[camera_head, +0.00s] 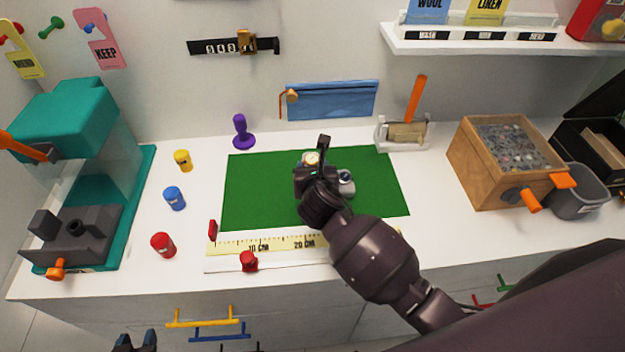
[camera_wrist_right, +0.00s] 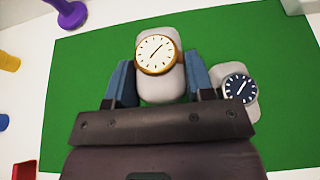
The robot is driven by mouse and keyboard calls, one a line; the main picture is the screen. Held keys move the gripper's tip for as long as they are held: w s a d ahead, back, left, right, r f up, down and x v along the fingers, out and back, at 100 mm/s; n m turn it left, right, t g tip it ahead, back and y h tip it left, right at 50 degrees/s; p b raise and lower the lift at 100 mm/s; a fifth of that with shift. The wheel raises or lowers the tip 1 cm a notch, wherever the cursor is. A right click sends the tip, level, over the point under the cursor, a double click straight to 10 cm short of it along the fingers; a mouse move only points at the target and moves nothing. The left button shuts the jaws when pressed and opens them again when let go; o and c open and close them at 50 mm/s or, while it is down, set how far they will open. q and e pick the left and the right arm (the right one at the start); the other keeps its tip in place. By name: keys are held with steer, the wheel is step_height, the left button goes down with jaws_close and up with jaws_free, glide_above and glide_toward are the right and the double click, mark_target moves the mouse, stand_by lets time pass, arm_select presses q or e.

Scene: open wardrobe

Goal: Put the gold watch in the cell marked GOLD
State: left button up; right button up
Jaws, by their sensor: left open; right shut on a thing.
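The gold watch (camera_head: 312,158) has a white dial in a gold rim and sits on a pale grey cushion, over the green mat (camera_head: 255,190). In the right wrist view the gold watch (camera_wrist_right: 158,52) lies between the blue fingers of my right gripper (camera_wrist_right: 160,82), which is shut on its cushion. In the head view my right gripper (camera_head: 315,168) partly hides it. A second watch, dark-dialled and silver (camera_wrist_right: 241,89), is just right of the gripper on the mat. My left gripper (camera_head: 136,341) shows only its tips at the bottom edge, open. I see no cell marked GOLD.
A teal press (camera_head: 70,120) stands at left beside yellow, blue and red small pieces. A yellow ruler (camera_head: 280,243) lies in front of the mat. A wooden box of pebbles (camera_head: 470,165), a grey bin (camera_head: 580,195) and an open black case (camera_head: 590,140) stand at right.

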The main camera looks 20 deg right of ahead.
step_height(320, 180, down, 4)
steer(key=shift+b, duration=0.45)
arm_select(q)
steer(key=shift+s+f, duration=0.35)
steer(key=shift+f, duration=0.45)
arm_select(e)
steer(key=shift+r, duration=0.1)
steer(key=o, duration=0.9)
steer(key=shift+c, duration=0.2)
arm_select(q)
steer(key=shift+w+r, duration=0.2)
steer(key=shift+w, duration=0.05)
arm_select(e)
steer(key=shift+o, duration=0.4)
